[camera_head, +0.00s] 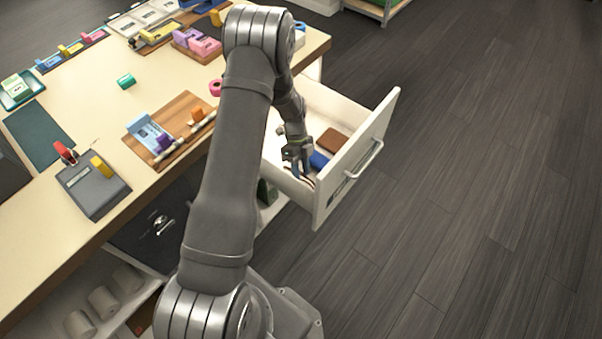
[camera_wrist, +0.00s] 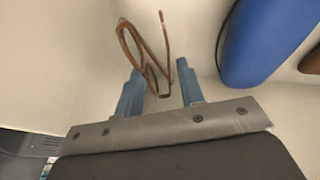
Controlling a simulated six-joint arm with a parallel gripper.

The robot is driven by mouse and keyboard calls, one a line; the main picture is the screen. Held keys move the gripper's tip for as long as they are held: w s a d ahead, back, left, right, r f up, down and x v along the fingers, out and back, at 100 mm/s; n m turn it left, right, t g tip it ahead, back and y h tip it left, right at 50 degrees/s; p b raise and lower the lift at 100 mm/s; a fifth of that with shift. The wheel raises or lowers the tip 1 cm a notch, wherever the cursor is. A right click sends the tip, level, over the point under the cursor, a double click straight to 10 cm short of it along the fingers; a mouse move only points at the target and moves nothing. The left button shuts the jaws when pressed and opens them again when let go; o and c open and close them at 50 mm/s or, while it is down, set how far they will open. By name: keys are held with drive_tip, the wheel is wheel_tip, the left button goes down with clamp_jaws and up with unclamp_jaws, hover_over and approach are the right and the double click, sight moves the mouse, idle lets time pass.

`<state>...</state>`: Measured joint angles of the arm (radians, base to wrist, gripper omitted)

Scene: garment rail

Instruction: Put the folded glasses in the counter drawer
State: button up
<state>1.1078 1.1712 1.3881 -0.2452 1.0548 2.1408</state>
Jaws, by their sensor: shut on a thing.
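The folded glasses (camera_wrist: 166,42) have thin brown frames and show between the two blue fingers of my gripper (camera_wrist: 158,70) in the wrist view. My gripper is shut on them. In the head view my gripper (camera_head: 299,165) reaches down inside the open counter drawer (camera_head: 356,172), near its front-left part. The glasses are small and partly hidden there. The pale drawer floor lies behind the glasses in the wrist view; I cannot tell whether they touch it.
A blue case (camera_wrist: 265,40) lies in the drawer right of my gripper, with a brown wallet-like item (camera_head: 332,139) beyond it. The counter (camera_head: 95,125) holds trays and small goods. Dark floor (camera_head: 470,190) is clear to the right.

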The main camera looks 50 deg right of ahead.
sight(301, 171)
drive_tip(key=shift+f, duration=1.35)
drive_tip(key=o, duration=1)
drive_tip(key=shift+f, duration=0.1)
drive_tip(key=shift+c, duration=0.2)
drive_tip(key=v, duration=0.5)
drive_tip(key=shift+w+d+r, duration=0.15)
drive_tip(key=shift+r, duration=0.2)
wheel_tip(301, 171, up, 7)
drive_tip(key=shift+f, duration=0.2)
drive_tip(key=shift+f, duration=0.15)
